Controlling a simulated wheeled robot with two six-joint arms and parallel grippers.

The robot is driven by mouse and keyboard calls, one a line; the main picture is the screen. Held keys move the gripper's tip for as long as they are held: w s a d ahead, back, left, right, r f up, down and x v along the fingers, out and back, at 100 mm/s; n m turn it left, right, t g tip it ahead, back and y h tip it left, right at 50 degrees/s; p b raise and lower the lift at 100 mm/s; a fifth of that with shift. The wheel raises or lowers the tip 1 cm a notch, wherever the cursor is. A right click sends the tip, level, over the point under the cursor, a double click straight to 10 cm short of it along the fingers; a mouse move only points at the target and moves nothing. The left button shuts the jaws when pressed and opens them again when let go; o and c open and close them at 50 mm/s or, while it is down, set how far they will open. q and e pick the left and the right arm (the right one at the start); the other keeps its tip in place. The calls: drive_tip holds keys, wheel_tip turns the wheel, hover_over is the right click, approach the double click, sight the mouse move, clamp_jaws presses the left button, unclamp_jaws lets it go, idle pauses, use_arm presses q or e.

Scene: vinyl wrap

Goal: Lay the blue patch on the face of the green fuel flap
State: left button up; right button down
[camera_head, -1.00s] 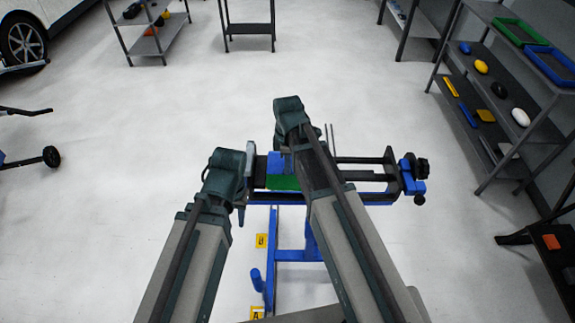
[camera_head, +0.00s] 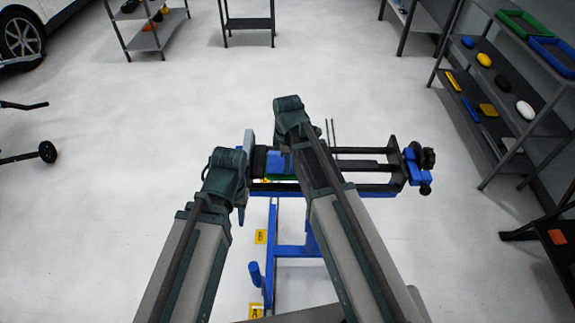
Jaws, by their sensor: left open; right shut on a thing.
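The blue patch (camera_head: 275,162) shows as a small blue piece between my two arms, just left of my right wrist. My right gripper (camera_head: 287,150) is shut on it; its fingertips are mostly hidden by the arm. The green fuel flap (camera_head: 284,181) shows as a thin green strip just below the patch in the picture, mounted in the dark frame of a blue stand. I cannot tell whether patch and flap touch. My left gripper (camera_head: 241,200) is open and empty at the left end of the frame, its tips partly hidden by the wrist.
The blue stand (camera_head: 288,252) carries dark rails and a blue clamp with black knobs (camera_head: 418,167) at the right. Yellow markers (camera_head: 261,237) sit along its lower part. A shelf (camera_head: 510,95) with trays and small items stands right. The floor behind the stand is clear.

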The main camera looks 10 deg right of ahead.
drive_tip(key=shift+f+b, duration=0.65)
idle(0.9)
idle(0.5)
drive_tip(key=c, duration=1)
unclamp_jaws()
drive_tip(key=shift+o, duration=0.2)
wheel_tip(320, 180, up, 14)
drive_tip(key=p, duration=1.3)
drive_tip(key=shift+p, duration=0.4)
drive_tip(key=shift+w+f, duration=0.15)
